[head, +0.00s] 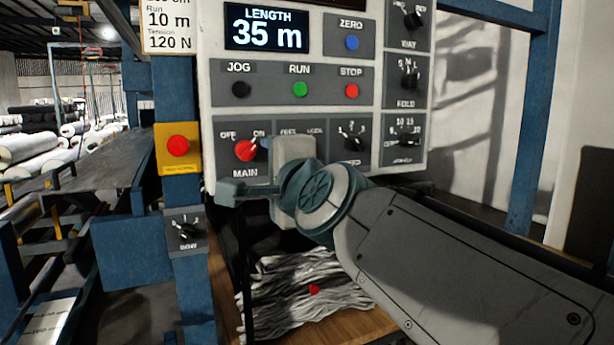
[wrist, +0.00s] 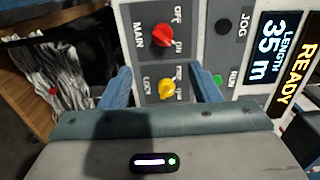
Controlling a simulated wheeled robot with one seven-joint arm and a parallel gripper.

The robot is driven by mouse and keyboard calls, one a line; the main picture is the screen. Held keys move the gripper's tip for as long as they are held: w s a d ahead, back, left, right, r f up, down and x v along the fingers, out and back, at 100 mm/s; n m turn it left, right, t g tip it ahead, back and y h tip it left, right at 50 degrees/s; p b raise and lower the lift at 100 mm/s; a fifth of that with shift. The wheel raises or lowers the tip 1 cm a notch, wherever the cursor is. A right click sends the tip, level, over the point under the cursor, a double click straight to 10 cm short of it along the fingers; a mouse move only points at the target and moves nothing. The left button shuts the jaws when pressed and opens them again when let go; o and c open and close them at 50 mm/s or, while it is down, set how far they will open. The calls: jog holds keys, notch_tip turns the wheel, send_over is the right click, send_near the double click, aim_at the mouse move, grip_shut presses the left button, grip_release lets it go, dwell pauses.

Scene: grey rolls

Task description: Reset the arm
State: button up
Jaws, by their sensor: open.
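My gripper (head: 243,168) is in front of the lower left of the white control panel (head: 387,65). In the wrist view its two blue fingers (wrist: 161,86) are apart with nothing held. A yellow knob (wrist: 167,88) marked LOCK shows between the fingers in that view; I cannot tell how near they are to it. In the head view this knob is hidden behind my gripper. The red MAIN knob (head: 246,150) is just left of my gripper and also shows in the wrist view (wrist: 163,36); it appears to point toward ON.
Above are a black JOG button (head: 241,89), a green RUN button (head: 300,90) and a red STOP button (head: 351,90). A red button on a yellow box (head: 178,146) is on the blue post at left. Crumpled striped fabric (head: 290,300) lies below. The display (head: 266,28) reads 35 m.

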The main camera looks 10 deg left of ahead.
jog(key=s+d+f+n+g+h+p, duration=0.2)
jog(key=d+f+n+g+h+p, duration=0.45)
jog(key=d+p, duration=0.65)
jog(key=s+d+f+n+g+h+p, duration=0.3)
jog(key=s+d+f+n+g+p, duration=0.2)
jog(key=s+d, duration=0.8)
notch_tip(320, 180, down, 3)
jog(key=p, duration=0.4)
jog(key=shift+d+f+g, duration=0.15)
jog(key=shift+d+g, duration=0.2)
jog(key=shift+d, duration=0.05)
